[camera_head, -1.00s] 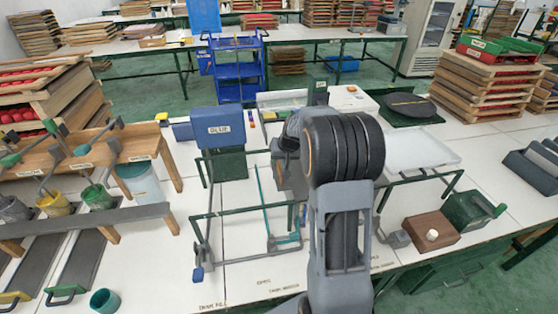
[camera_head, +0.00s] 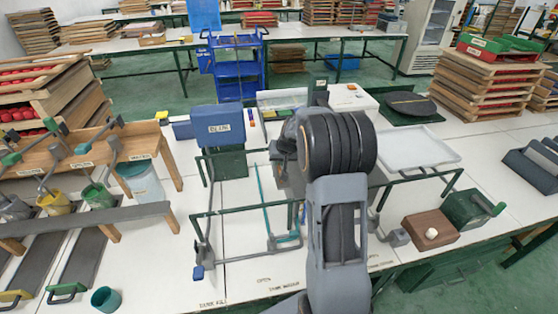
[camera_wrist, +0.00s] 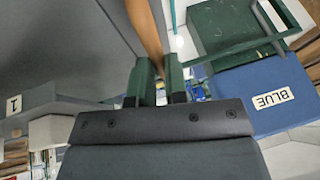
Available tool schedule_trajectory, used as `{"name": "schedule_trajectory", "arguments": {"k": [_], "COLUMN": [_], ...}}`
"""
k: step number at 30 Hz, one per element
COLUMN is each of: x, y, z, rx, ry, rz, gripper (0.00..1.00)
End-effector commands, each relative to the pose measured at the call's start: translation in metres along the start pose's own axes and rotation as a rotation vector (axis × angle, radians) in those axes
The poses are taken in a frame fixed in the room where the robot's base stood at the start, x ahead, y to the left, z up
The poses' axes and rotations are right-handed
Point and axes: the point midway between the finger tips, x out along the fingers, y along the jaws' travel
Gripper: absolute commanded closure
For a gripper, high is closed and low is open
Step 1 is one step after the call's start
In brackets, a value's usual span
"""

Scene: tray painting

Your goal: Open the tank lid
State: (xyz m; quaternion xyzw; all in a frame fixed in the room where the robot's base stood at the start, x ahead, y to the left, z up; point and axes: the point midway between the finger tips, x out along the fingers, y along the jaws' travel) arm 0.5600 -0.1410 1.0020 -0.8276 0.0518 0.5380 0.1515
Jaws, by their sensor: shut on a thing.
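In the wrist view my gripper (camera_wrist: 159,68) has its two green fingers close together, with a brown, wood-coloured bar (camera_wrist: 146,32) running up from between them. A broad grey surface (camera_wrist: 55,40) fills the upper left beside the bar; I cannot tell whether it is the tank or its lid. In the head view my arm hides the gripper and what it holds. Part of a grey body (camera_head: 291,180) shows just left of my wrist. How far the lid is open cannot be seen.
A blue box marked BLUE (camera_head: 217,126) stands left of my arm and also shows in the wrist view (camera_wrist: 262,92). Green rails (camera_head: 235,211) cross the white bench. A white tray (camera_head: 415,149) and a brown block (camera_head: 431,229) lie to the right.

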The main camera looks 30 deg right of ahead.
Motion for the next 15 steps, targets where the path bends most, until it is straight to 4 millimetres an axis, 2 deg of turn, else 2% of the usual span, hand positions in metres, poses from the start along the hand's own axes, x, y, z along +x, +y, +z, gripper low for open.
{"name": "schedule_trajectory", "arguments": {"k": [11,15], "x": [-0.0003,0.0008], "y": [-0.0002,-0.0074], "z": [-0.0001,0.0004], "rx": [0.000,-0.002], "ry": [0.000,0.000], "rz": [0.000,-0.001], "gripper": [1.00,1.00]}}
